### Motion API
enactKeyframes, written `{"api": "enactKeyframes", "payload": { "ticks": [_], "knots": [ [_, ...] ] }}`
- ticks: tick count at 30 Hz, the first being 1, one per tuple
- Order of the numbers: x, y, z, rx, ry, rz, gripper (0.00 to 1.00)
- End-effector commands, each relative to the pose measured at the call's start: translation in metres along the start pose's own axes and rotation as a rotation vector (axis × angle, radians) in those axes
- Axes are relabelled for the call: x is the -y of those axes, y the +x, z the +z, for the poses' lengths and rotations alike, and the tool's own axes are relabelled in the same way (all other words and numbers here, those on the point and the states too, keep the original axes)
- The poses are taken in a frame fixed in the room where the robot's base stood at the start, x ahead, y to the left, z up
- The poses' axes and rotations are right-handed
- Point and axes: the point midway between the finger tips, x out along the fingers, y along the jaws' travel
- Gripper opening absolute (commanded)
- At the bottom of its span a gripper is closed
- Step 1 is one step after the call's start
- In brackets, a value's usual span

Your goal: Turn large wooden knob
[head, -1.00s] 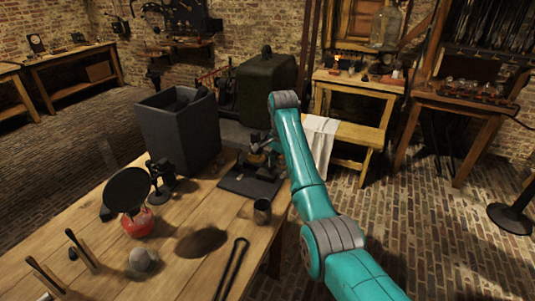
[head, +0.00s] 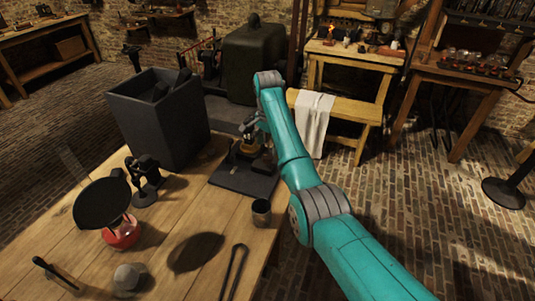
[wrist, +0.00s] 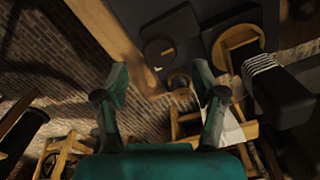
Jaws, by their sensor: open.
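A dark flat base (head: 238,180) with a small brass-and-wood device (head: 246,148) on it lies near the far right edge of the wooden table (head: 190,225). In the wrist view a round wooden part (wrist: 237,46), possibly the large wooden knob, shows at the upper right, partly covered by dark parts. I cannot tell for sure that it is the knob. My gripper (wrist: 160,80) has its two fingers apart, with nothing held between them. The round part lies beyond and right of the fingers there. In the head view my arm reaches to the device, and its end is partly hidden.
A dark metal cup (head: 261,212) stands close to the base. A large grey box (head: 160,120) stands behind it on the left. A red-based vessel with a black disc (head: 102,204) and tongs (head: 235,272) occupy the front. A bench with a white cloth (head: 312,124) stands behind my arm.

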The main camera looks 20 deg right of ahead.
Motion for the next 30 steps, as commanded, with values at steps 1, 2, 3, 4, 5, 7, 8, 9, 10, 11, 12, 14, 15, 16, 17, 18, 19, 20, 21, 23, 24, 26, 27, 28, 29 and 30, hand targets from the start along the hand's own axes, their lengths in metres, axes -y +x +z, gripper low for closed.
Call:
{"api": "enactKeyframes", "payload": {
  "ticks": [1,2,3,4,5,7,8,9,10,11,12,14,15,16,17,18,19,20,21,23,24,26,27,28,29,30],
  "knots": [
    [0.000,0.009,0.000,0.000,0.000,0.000,0.70],
    [0.000,0.014,0.000,0.001,0.000,0.001,0.70],
    [0.000,0.020,0.000,0.001,0.000,0.001,0.70],
    [0.000,0.024,0.000,0.000,0.000,0.001,0.70],
    [0.000,0.028,0.000,0.000,0.000,0.001,0.70],
    [0.000,0.034,0.000,0.000,0.000,0.000,0.70],
    [0.000,0.037,0.000,0.000,0.000,0.000,0.70],
    [0.000,0.040,0.000,0.000,0.000,0.000,0.70],
    [0.000,0.041,0.000,0.000,0.000,0.000,0.70],
    [0.000,0.042,0.000,0.000,0.000,0.000,0.70],
    [0.000,0.044,0.000,0.000,0.000,0.000,0.70],
    [0.000,0.045,0.000,0.000,0.000,-0.001,0.70],
    [0.000,0.045,0.000,0.000,0.000,-0.001,0.70],
    [0.000,0.045,0.000,-0.001,0.000,-0.001,0.70],
    [0.000,0.045,0.000,-0.001,0.000,-0.001,0.70],
    [0.000,0.045,0.000,-0.001,0.000,-0.001,0.70],
    [0.000,0.045,0.000,-0.001,0.000,-0.001,0.70],
    [0.000,0.045,0.000,-0.001,0.000,-0.001,0.70],
    [0.000,0.045,0.000,-0.001,0.000,-0.001,0.67],
    [0.000,0.045,0.000,-0.001,0.000,-0.001,0.52],
    [0.000,0.045,0.000,-0.001,0.000,-0.001,0.42],
    [0.000,0.045,0.000,-0.001,0.000,-0.001,0.27],
    [0.000,0.045,0.000,-0.001,0.000,-0.001,0.17],
    [0.000,0.045,0.000,-0.001,0.000,-0.001,0.10],
    [0.000,0.045,0.000,-0.001,0.000,-0.001,0.10],
    [0.000,0.045,0.000,-0.001,0.000,-0.001,0.10]
  ]
}}
